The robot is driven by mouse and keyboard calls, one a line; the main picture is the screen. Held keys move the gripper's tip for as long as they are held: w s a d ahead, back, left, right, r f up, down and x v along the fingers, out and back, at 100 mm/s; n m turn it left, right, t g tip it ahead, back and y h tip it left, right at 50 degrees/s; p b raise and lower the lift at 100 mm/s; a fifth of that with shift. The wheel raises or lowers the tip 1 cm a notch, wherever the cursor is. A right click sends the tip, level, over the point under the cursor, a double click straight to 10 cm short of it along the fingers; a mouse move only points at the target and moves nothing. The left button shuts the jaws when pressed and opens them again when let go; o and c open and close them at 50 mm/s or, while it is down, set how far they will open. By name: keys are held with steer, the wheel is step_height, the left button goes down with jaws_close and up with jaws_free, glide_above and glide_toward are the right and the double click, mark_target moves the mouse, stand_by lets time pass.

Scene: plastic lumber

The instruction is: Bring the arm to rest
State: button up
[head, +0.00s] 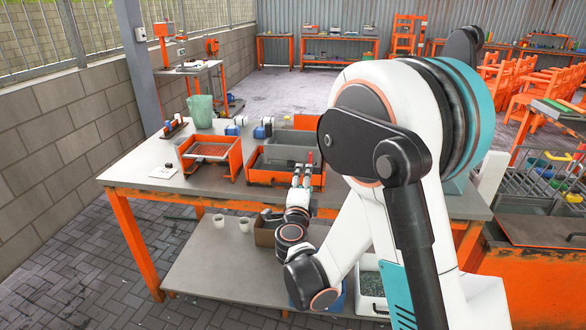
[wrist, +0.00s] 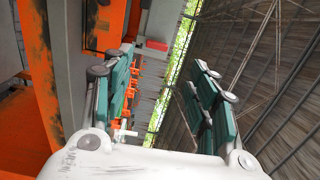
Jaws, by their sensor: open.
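My gripper (head: 302,174) is at the front of the workbench (head: 335,200), by an orange tray (head: 318,181) that has a grey bin (head: 288,153) in it. My arm reaches down from the right and bends up towards the bench. In the wrist view my gripper (wrist: 163,85) is open, with its green finger pads apart and nothing between them. A small red piece (wrist: 157,46) shows beyond the fingers, by a grey edge. I cannot tell if the gripper touches the tray or bin. My arm hides the right part of the bench.
On the bench stand an orange-framed mesh tray (head: 210,152), a greenish bag (head: 200,110) and a black-and-orange tool (head: 174,127). White cups (head: 219,222) and a cardboard box (head: 264,232) are on the lower shelf. The bench's left front is mostly clear. A block wall (head: 60,130) runs along the left.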

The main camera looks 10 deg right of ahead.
steer(key=s+a+r+n+g+y, duration=0.1)
steer(key=s+a+r+n+y, duration=0.2)
steer(key=s+r+n+y, duration=0.3)
steer(key=s+a+r+n+y, duration=0.3)
steer(key=s+r+n, duration=0.1)
steer(key=r+n, duration=0.45)
steer(key=s+d+f+n+g+h, duration=0.1)
steer(key=s+d+f+n+g, duration=0.1)
steer(key=s, duration=0.6)
steer(key=s+d+f+n+g+h, duration=0.1)
steer(key=s+d+f+g, duration=0.3)
steer(key=s, duration=0.5)
steer(key=s+d+f+n+g+h, duration=0.1)
steer(key=s+d+f+n+g, duration=0.2)
steer(key=s, duration=0.5)
step_height(320, 180, down, 3)
steer(key=shift+s+d+r+n+h, duration=0.25)
steer(key=shift+d+n+h, duration=0.15)
steer(key=shift+d, duration=0.35)
